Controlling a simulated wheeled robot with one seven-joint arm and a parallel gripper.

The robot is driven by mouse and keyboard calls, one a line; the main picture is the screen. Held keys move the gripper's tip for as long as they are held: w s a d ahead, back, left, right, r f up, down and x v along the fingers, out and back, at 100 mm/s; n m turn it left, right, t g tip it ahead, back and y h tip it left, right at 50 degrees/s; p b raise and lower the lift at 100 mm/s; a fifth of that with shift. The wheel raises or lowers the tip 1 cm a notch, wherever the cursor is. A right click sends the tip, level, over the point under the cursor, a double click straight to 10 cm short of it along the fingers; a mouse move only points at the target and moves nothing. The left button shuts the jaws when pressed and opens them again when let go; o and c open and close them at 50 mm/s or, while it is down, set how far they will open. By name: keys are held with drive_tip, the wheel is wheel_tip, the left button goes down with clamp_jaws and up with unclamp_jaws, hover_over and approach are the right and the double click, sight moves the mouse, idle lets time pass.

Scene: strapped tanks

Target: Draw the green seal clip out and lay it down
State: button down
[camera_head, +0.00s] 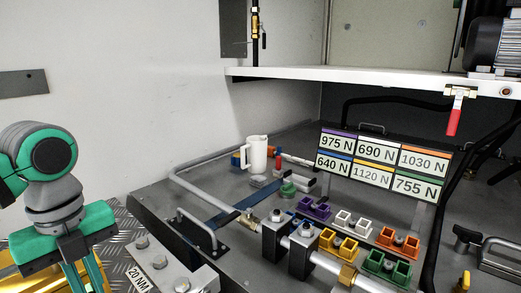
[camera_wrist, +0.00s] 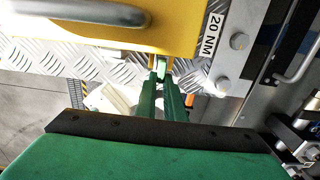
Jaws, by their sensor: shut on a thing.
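My gripper (camera_wrist: 161,80) points away from the wrist camera, its two green fingers close together. A small light-green piece, which looks like the green seal clip (camera_wrist: 161,67), sits between the fingertips, at the edge of a yellow case (camera_wrist: 190,40). The fingers hide part of it, and I cannot tell whether it is still seated in the case. In the head view my gripper's fingers (camera_head: 84,277) run out of the bottom left of the picture, beside the yellow case (camera_head: 28,262); the clip is not visible there.
A grey handle (camera_wrist: 85,12) crosses the yellow case. Tread plate (camera_wrist: 100,62) lies around it, with a bolted "20 NM" plate (camera_head: 160,268) to the right. Further right are a bench with a white jug (camera_head: 257,153), coloured sockets (camera_head: 340,246) and a label board (camera_head: 380,165).

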drive_tip(key=shift+r, duration=1.5)
drive_tip(key=shift+w, duration=0.1)
